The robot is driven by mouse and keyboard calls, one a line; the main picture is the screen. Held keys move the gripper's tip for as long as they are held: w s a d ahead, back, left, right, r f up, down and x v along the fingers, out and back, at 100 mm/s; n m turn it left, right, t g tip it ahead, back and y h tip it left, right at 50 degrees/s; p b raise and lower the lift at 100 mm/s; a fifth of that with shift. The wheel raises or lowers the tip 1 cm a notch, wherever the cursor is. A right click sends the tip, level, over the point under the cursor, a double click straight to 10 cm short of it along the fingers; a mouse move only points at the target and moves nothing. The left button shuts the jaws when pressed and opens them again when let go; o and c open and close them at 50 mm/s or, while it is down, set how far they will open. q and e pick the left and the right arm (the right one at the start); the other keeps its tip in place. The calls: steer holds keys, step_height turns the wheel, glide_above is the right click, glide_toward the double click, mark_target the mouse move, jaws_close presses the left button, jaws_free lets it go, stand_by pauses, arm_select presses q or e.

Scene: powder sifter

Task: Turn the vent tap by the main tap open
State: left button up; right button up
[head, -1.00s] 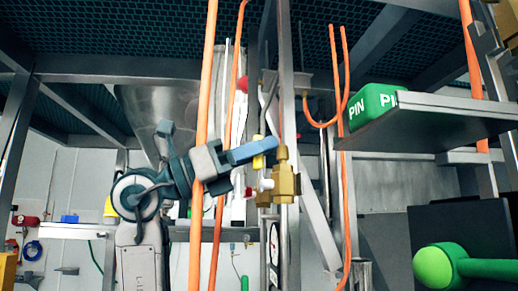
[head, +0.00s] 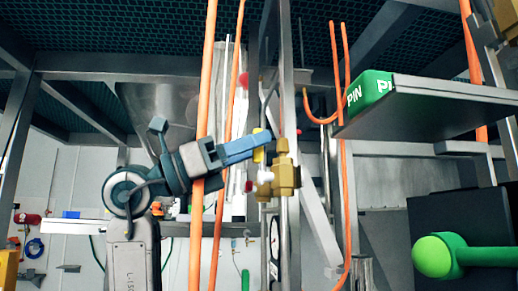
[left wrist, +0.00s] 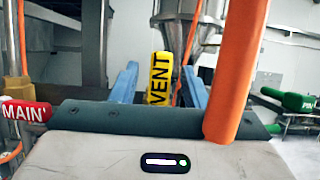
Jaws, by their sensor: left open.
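The yellow vent tap handle, marked VENT (left wrist: 160,78), stands upright between the two blue fingers of my left gripper (left wrist: 158,88) in the left wrist view. The fingers are open, with a gap on each side of it. In the head view the left gripper (head: 262,142) reaches in from the left, its blue fingertips at the yellow handle (head: 258,155). The handle sits beside a brass valve body (head: 285,177) on an upright pipe. The red main tap handle, marked MAIN (left wrist: 25,113), shows at the left of the wrist view. My right gripper is not in view.
An orange hose (head: 205,95) hangs across my left gripper's body; it shows close up in the wrist view (left wrist: 235,70). A shelf (head: 430,110) with a green PIN block (head: 370,90) is at right. A green knob-ended handle (head: 436,257) is lower right.

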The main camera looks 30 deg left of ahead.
arm_select(q)
steer(key=b+v, duration=0.4)
steer(key=v, duration=0.5)
steer(key=shift+a, duration=0.25)
steer(key=shift+f, duration=0.15)
